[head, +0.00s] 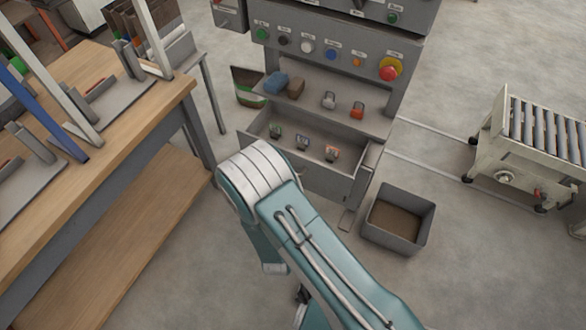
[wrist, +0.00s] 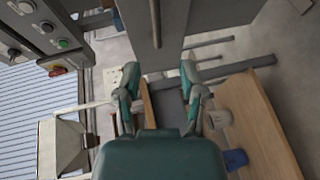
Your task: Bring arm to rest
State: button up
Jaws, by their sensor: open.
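My teal and white arm reaches up from the bottom of the head view and folds at a white-banded joint in front of the bagger's open drawer (head: 310,172). My gripper (wrist: 159,78) shows in the wrist view with its two teal and grey fingers spread apart. No object is held between them. A grey post and a brown-edged panel show behind the gap. In the head view my gripper cannot be made out; the upper arm hides what lies below the joint.
The control panel (head: 330,48) has buttons and a red emergency stop (head: 389,68). A wooden workbench (head: 150,95) stands left of my arm, a grey bin (head: 372,240) right, and a roller conveyor (head: 520,165) farther right. Floor at lower right is clear.

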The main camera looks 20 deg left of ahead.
jog(key=w+d+r+m+g, duration=0.25)
jog(key=w+r+m, duration=0.45)
jog(key=w+r, duration=0.45)
jog(key=d+r+m+g, duration=0.1)
jog(key=d+r+m, duration=0.1)
jog(key=d+r, duration=0.35)
jog(key=d+r+m+g, duration=0.2)
jog(key=r, duration=0.6)
jog(key=s+d+r+m+g+h, duration=0.2)
jog(key=s+d+r+m, duration=0.3)
jog(key=s+d, duration=0.5)
jog(key=s+d+r+m+g+h, duration=0.1)
jog(key=s+d+r+m, duration=0.3)
jog(key=s+d+r, duration=0.5)
jog(key=s+d+h, duration=0.1)
jog(key=s+d, duration=0.1)
jog(key=d, duration=0.4)
jog(key=shift+s+r+m+g+h, duration=0.25)
jog(key=shift+r+m+g+h, duration=0.05)
jog(key=shift+m+g+h, duration=0.1)
